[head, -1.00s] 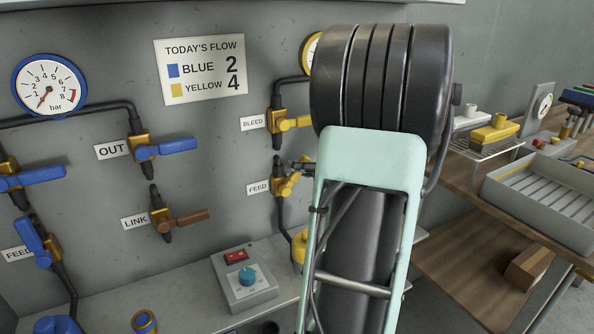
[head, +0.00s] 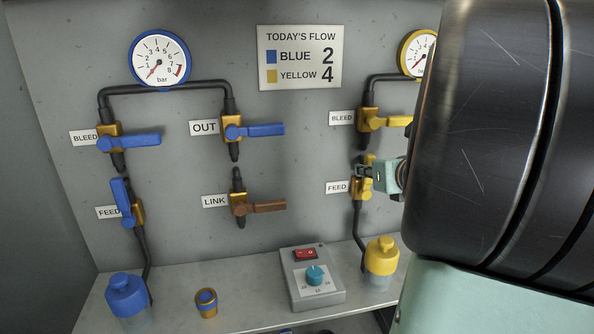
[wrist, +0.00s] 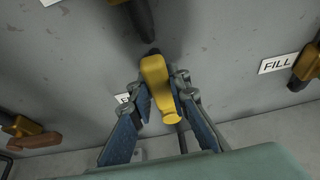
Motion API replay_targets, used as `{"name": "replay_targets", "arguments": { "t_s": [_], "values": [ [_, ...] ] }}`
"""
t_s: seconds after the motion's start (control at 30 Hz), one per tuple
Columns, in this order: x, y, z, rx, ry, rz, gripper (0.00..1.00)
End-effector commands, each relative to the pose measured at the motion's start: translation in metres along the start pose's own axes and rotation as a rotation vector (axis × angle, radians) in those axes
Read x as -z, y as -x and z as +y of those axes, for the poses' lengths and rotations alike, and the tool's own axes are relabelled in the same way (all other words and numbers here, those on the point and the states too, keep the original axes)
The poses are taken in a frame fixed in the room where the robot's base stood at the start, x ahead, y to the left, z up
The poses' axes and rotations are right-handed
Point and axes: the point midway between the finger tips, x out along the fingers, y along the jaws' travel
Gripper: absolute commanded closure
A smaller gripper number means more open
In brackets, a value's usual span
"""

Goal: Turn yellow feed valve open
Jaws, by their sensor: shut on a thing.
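The yellow feed valve (head: 367,188) is on the grey panel, right of its FEED label and below the yellow bleed valve. Its yellow handle (wrist: 156,80) sits between the two fingers of my gripper (wrist: 158,103) in the wrist view. My gripper (head: 366,172) is shut on this handle, coming in from the right in the head view. The handle looks roughly upright, close to the line of its pipe. My fingers hide part of it in the head view, so its exact angle is hard to tell.
The yellow bleed valve (head: 373,121) is close above my gripper, its handle pointing right. The brown LINK valve (head: 255,207) and blue OUT valve (head: 250,131) are to the left. A yellow-capped bottle (head: 381,256) and control box (head: 312,279) stand on the shelf below.

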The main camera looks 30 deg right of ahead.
Motion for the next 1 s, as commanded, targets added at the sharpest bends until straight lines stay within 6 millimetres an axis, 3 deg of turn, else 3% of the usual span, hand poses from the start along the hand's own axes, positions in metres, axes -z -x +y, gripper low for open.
{"name": "replay_targets", "arguments": {
  "t_s": [0.47,0.5,0.63,1.0],
  "values": [
    [0.0006,-0.0002,0.0018,0.003,0.014,0.002,1.00],
    [0.0007,-0.0002,0.0018,0.003,0.014,0.002,0.81],
    [0.0006,-0.0002,0.0016,0.003,0.013,0.002,0.66],
    [-0.0006,0.0003,-0.0006,-0.001,-0.003,0.002,0.65]
  ]
}}
